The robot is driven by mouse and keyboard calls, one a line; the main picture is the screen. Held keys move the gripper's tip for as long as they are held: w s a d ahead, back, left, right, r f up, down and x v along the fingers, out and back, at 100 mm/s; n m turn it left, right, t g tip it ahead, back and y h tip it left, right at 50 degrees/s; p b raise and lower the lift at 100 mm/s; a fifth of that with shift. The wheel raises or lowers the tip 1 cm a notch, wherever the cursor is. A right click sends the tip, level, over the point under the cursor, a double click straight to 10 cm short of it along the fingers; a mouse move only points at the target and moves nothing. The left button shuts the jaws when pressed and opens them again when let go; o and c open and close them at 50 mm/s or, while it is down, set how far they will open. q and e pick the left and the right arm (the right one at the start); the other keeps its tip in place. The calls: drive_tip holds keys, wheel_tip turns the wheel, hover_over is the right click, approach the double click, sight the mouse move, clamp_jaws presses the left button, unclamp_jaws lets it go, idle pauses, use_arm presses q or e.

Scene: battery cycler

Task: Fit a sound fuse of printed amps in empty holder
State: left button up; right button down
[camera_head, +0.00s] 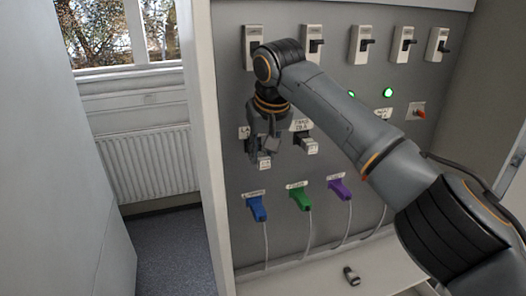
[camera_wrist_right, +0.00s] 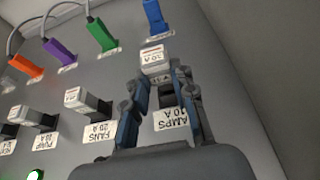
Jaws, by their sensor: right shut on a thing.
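My right gripper (camera_head: 262,152) is in front of the leftmost fuse position on the grey panel. Its fingers are shut on a pale fuse (camera_head: 264,163), which also shows between the fingertips in the right wrist view (camera_wrist_right: 155,57). A dark holder (camera_wrist_right: 167,96) shows behind the fingers, above a label reading "LAMPS 10 A" (camera_wrist_right: 171,118). I cannot tell whether the fuse touches this holder or stands apart from it. Beside it, another fuse (camera_head: 308,145) sits at the position labelled "FANS 20 A" (camera_wrist_right: 99,133). My left gripper is not in view.
Blue (camera_head: 257,208), green (camera_head: 300,199) and purple (camera_head: 340,189) plugs with cables sit below the fuse row. Several black switches (camera_head: 361,44) line the top, with lit green lamps (camera_head: 388,92) below them. A loose dark fuse-like part (camera_head: 351,276) lies on the white shelf (camera_head: 310,282).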

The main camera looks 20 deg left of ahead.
sight(268, 160)
drive_tip(key=shift+w+a, duration=0.3)
drive_tip(key=shift+w, duration=0.15)
idle(0.6)
idle(1.2)
drive_tip(key=shift+s+d+f+b, duration=0.1)
drive_tip(key=shift+s+b, duration=0.1)
drive_tip(key=shift+b, duration=0.3)
drive_tip(key=shift+s+d+b, duration=0.75)
drive_tip(key=shift+s+b, duration=0.2)
drive_tip(key=shift+b, duration=1.05)
drive_tip(key=shift+s+d+b, duration=0.75)
drive_tip(key=shift+s+b, duration=0.15)
drive_tip(key=shift+b, duration=0.55)
